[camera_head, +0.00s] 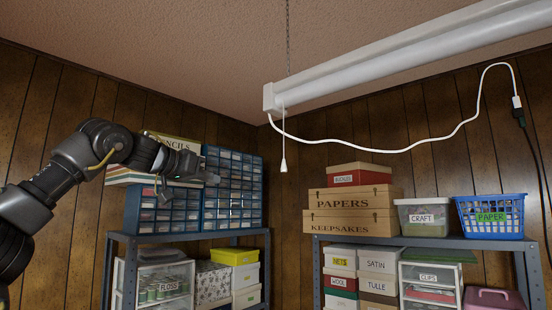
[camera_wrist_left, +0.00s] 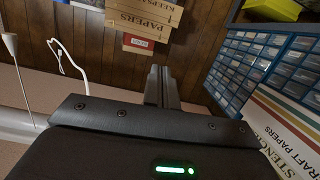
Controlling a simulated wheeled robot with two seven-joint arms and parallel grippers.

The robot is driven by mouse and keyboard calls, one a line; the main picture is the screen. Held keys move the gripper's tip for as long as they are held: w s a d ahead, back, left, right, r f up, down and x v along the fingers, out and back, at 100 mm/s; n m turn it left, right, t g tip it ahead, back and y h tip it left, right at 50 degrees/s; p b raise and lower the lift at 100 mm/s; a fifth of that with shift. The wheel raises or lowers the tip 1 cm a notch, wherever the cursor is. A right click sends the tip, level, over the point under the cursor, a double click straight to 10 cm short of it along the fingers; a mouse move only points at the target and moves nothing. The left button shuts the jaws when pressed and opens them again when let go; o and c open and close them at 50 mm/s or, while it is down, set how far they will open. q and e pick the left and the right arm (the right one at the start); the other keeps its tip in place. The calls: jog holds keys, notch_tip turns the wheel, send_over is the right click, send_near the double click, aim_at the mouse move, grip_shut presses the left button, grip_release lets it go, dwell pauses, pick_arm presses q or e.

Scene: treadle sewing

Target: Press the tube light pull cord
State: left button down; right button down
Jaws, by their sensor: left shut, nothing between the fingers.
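The tube light (camera_head: 400,55) hangs below the ceiling at the upper right. In the left wrist view the knob (camera_wrist_left: 10,45) and cord show at the left edge. My left gripper (camera_head: 215,179) is shut and empty. In the head view it is left of the knob and slightly lower, with a clear gap between them. In the wrist view its closed fingers (camera_wrist_left: 159,84) point away from the camera. My right gripper is in neither view.
Blue drawer cabinets (camera_head: 233,190) stand on the left shelf, behind my gripper. A white power cable (camera_head: 390,148) droops from the light.

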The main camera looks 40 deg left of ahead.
pick_arm(q)
jog(key=s+d+r+p, duration=0.1)
jog(key=s+d+r, duration=0.1)
jog(key=d+r, duration=0.35)
jog(key=s+d+r, duration=0.2)
jog(key=d, duration=0.7)
jog(key=s+d+r+p, duration=0.1)
jog(key=s+d+r, duration=0.1)
jog(key=d+r, duration=0.35)
jog(key=p, duration=0.2)
send_over(284, 166)
jog(key=s, duration=0.1)
notch_tip(284, 166, down, 4)
jog(key=shift+m+g, duration=0.3)
jog(key=shift+m, duration=0.1)
jog(key=f, duration=0.2)
jog(key=s+f, duration=0.1)
jog(key=f, duration=0.1)
jog(key=shift+a+b, duration=0.3)
jog(key=shift+w+d, duration=0.1)
